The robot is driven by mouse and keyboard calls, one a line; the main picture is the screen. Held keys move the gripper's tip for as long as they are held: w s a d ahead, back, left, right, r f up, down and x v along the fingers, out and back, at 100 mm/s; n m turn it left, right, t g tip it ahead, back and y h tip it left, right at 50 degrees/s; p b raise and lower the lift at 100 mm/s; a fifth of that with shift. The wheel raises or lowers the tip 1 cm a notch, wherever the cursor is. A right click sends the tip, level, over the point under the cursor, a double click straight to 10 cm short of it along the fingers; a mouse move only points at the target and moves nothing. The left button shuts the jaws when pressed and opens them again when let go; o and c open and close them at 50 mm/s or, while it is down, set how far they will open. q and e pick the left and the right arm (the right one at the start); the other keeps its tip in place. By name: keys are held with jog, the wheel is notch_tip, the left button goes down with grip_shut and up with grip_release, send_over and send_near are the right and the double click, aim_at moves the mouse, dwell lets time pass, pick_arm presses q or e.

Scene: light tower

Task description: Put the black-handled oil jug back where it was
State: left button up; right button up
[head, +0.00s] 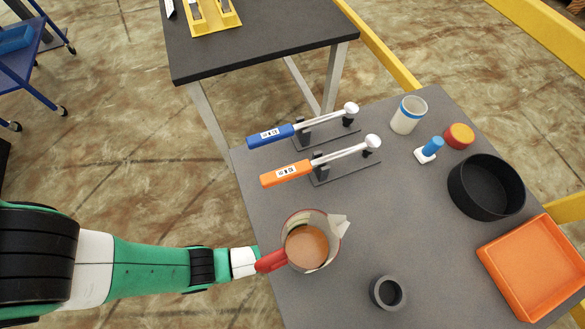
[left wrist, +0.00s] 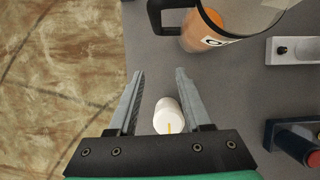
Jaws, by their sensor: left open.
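In the left wrist view a clear jug (left wrist: 208,42) with a black handle (left wrist: 155,18) and orange-brown contents stands ahead of my left gripper (left wrist: 157,73). The picture's top edge cuts it off. My gripper is open, its fingers apart and short of the handle. A small white cylinder (left wrist: 168,116) shows between the fingers; I cannot tell if they touch it. In the head view a jug (head: 307,247) with brown contents has a red handle (head: 271,262); no black-handled jug is clear there. My left arm reaches to that handle, its fingers hidden. My right gripper is out of view.
On the grey table (head: 360,225) are blue (head: 272,136) and orange (head: 287,173) handled tools on stands, a white cup (head: 407,116), a black round container (head: 485,187), an orange tray (head: 533,268) and a dark ring (head: 388,292). The middle is clear.

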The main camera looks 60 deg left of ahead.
pick_arm(q)
jog(key=d, duration=0.5)
jog(key=shift+s+d, duration=0.15)
jog(key=shift+s, duration=0.25)
